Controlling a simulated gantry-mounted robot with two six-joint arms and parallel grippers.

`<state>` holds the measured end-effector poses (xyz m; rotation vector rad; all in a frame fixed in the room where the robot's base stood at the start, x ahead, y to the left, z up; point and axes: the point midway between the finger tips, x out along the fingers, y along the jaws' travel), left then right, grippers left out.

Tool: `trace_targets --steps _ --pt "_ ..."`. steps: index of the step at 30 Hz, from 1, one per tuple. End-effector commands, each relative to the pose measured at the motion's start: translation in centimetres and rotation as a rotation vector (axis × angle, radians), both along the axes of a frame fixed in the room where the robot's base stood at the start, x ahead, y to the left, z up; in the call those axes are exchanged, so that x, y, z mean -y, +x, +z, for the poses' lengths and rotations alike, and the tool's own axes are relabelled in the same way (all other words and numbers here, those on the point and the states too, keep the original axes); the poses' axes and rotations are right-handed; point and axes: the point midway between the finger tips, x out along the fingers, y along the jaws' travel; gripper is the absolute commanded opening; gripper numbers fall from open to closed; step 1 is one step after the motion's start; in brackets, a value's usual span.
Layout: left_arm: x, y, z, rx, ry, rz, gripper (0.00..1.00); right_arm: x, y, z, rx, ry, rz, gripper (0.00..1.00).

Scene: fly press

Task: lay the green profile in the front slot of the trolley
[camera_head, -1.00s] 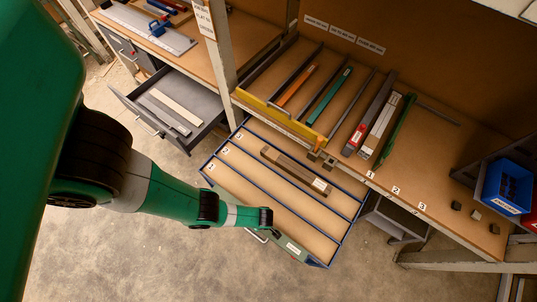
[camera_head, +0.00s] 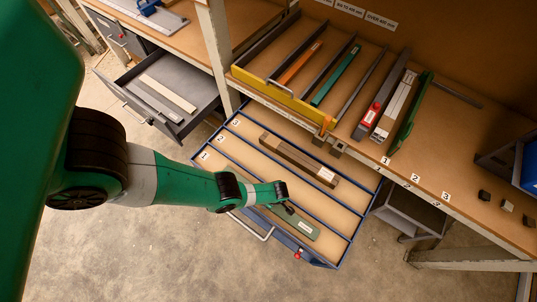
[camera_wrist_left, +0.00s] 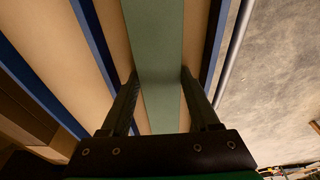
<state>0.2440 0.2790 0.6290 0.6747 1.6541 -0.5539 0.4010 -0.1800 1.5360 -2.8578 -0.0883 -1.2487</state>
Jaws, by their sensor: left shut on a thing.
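The blue-edged trolley (camera_head: 338,262) has slots with tan floors, labelled 1, 2 and 3. The grey-green profile (camera_head: 300,224) lies along the front slot, labelled 1, in the head view. My left gripper (camera_head: 287,208) is over it and hides part of it. In the left wrist view the profile (camera_wrist_left: 157,40) runs lengthwise between the fingers of my left gripper (camera_wrist_left: 159,78), which is shut on it. Tan floor shows on both sides of the profile, inside the blue walls. I cannot tell whether it touches the floor. My right gripper is not in view.
A brown profile (camera_head: 297,158) lies in the trolley's rear slot. The bench behind holds an orange bar (camera_head: 300,62), a teal bar (camera_head: 335,76) and a dark green bar (camera_head: 410,117). An open grey drawer (camera_head: 160,95) is at left. A trolley handle (camera_head: 250,226) sticks out in front.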

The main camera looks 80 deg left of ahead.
Motion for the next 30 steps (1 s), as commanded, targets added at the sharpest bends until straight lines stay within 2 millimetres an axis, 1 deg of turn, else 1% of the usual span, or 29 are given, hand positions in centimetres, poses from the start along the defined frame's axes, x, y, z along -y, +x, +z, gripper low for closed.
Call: trace_targets --steps 4,8,9,13,14,23,26,29,30 --pt "0.0 0.1 0.3 0.002 0.001 0.0 0.0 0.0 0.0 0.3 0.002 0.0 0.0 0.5" --pt "0.0 0.1 -0.2 0.001 0.0 0.0 0.0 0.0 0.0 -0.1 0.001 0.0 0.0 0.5" --pt "0.0 0.0 -0.1 0.001 0.0 0.0 0.66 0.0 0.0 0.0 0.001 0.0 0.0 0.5" --pt "0.0 0.0 0.0 0.001 0.0 0.0 0.89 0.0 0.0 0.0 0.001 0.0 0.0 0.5" --pt "0.0 0.0 0.0 0.001 0.0 0.0 0.92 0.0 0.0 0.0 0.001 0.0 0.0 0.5" --pt "0.0 0.0 0.1 0.001 0.0 0.0 0.92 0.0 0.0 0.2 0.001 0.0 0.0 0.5" --pt "0.0 0.1 0.8 0.001 0.0 0.0 0.92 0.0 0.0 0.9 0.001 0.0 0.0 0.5" --pt "0.2 0.2 2.2 0.002 0.001 -0.001 0.92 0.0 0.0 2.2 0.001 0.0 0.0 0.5" --pt "0.2 0.3 3.0 0.002 0.001 -0.001 0.92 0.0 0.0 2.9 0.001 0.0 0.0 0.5"
